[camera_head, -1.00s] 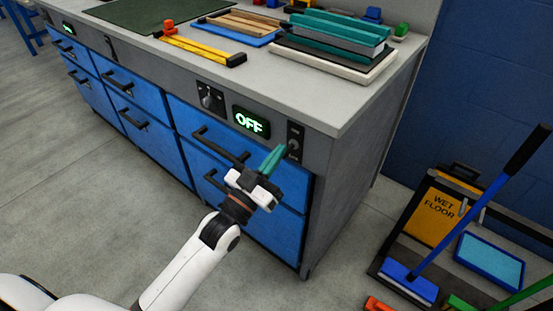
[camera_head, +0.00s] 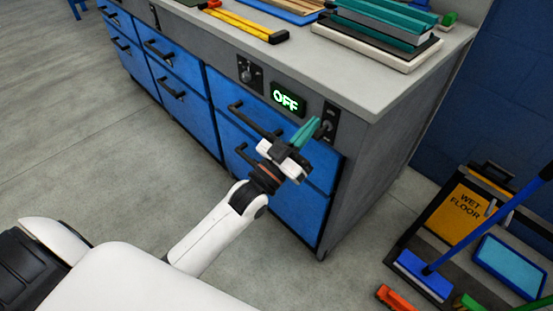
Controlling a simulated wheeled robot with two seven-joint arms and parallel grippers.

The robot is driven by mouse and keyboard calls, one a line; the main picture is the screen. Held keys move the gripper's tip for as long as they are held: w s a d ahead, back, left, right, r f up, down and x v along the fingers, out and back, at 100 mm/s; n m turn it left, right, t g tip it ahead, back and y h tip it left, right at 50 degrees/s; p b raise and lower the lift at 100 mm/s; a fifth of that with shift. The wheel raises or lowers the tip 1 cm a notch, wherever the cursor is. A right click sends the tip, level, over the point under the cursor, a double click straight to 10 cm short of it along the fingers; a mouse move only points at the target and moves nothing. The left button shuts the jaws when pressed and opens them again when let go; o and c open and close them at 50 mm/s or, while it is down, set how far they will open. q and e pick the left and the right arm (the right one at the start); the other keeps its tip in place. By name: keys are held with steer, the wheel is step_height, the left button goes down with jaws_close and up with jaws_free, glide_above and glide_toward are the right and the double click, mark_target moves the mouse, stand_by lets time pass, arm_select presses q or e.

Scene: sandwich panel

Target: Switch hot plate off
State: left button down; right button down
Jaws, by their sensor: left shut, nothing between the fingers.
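The bench front carries a control panel. A display (camera_head: 288,100) there glows green and reads OFF. To its right is a dark switch plate (camera_head: 328,122) with a small toggle. To its left is a dark plate with a round knob (camera_head: 246,73). My left gripper (camera_head: 313,126) has teal fingers that are shut and empty. In the picture its tips lie just left of the switch plate, below the display; I cannot tell whether they touch. The hot plate itself cannot be made out for certain. My right gripper is not in view.
Blue drawers with black handles (camera_head: 249,155) lie below the panel. Teal and grey slabs (camera_head: 375,30) and a yellow tool (camera_head: 250,25) lie on the bench top. A wet floor sign (camera_head: 467,212), a blue broom (camera_head: 424,276) and other cleaning things stand at the right.

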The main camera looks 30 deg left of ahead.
arm_select(q)
steer(key=v, duration=0.9)
steer(key=shift+s+a, duration=0.15)
steer(key=shift+s, duration=0.15)
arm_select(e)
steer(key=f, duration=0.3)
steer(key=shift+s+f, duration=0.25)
